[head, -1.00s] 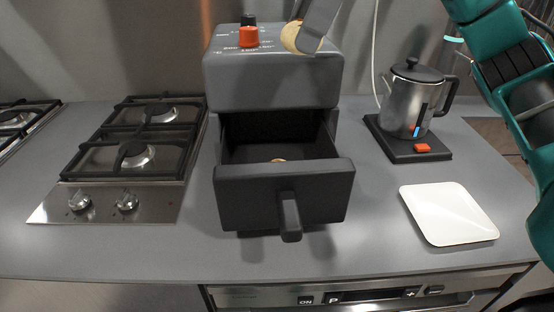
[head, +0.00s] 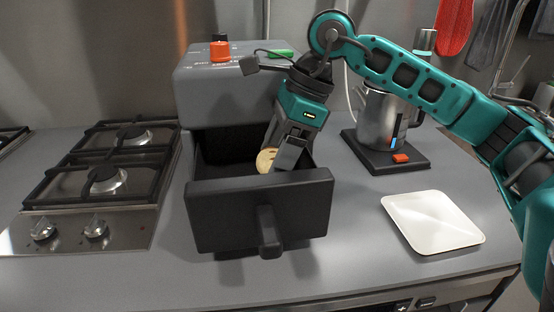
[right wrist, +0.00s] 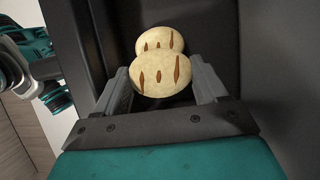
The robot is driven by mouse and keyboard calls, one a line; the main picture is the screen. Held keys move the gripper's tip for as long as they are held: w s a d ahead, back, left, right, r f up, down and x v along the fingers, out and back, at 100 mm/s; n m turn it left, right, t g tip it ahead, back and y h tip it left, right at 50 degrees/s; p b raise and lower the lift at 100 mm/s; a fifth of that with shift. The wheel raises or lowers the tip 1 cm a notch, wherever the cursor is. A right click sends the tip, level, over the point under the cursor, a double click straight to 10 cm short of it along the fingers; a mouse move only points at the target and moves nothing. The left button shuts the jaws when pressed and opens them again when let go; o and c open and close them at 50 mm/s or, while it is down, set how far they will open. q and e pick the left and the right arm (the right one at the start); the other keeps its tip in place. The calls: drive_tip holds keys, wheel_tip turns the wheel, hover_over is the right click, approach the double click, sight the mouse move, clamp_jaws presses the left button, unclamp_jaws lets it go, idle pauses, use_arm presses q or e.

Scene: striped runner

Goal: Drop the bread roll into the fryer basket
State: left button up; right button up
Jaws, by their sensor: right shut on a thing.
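My right gripper (head: 280,160) reaches down into the open fryer basket (head: 258,210) and is shut on a pale round bread roll (head: 266,160) with dark slashes. The right wrist view shows this held roll (right wrist: 160,76) between the two fingers, inside the dark basket walls. A second, similar roll (right wrist: 158,38) shows just beyond it in the basket. Whether the two rolls touch I cannot tell. The basket's front wall hides its floor in the head view. My left gripper is not in view.
The grey fryer body (head: 225,90) stands behind the basket, with an orange knob (head: 220,52) on top. A steel kettle (head: 384,115) on a dark base and a white plate (head: 432,221) are to the right. A gas hob (head: 105,180) is to the left.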

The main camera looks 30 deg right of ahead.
drive_tip(key=shift+f, duration=0.55)
drive_tip(key=shift+f, duration=0.2)
drive_tip(key=o, duration=0.8)
drive_tip(key=shift+c, duration=0.2)
drive_tip(key=shift+r, duration=0.15)
